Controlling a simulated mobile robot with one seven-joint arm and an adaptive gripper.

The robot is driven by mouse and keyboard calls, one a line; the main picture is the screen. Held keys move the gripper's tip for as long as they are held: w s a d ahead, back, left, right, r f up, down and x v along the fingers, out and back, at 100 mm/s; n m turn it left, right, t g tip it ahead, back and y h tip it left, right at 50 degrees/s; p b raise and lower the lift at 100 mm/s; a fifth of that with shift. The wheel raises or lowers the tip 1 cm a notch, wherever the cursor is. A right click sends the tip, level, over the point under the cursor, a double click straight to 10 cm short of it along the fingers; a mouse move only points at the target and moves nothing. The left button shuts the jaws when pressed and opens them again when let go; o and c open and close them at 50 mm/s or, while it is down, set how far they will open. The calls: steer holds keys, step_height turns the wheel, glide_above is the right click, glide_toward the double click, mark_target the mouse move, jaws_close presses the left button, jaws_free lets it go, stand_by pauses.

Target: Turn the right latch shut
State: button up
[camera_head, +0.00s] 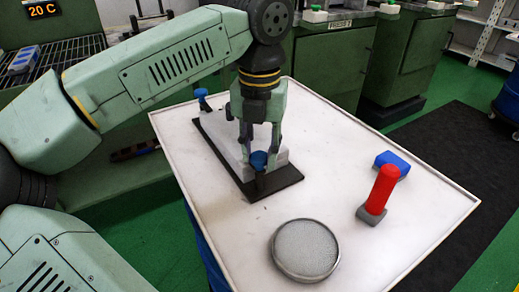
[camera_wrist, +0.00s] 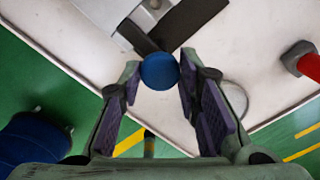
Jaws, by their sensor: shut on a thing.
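A pale grey mould block (camera_head: 230,135) sits on a dark base plate (camera_head: 281,179) on the white table. The right latch has a round blue knob (camera_head: 259,160) at the plate's near end; it also shows in the wrist view (camera_wrist: 159,71). My gripper (camera_head: 260,150) points down with its fingers on both sides of this knob, shut on it. The other latch, with a blue knob (camera_head: 201,93), stands at the far left end. My gripper hides part of the block.
A round grey sieve-like dish (camera_head: 305,250) lies at the table's front. Green machines stand behind the table.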

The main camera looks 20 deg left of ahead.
steer(key=o, duration=1.1)
steer(key=shift+o, duration=0.2)
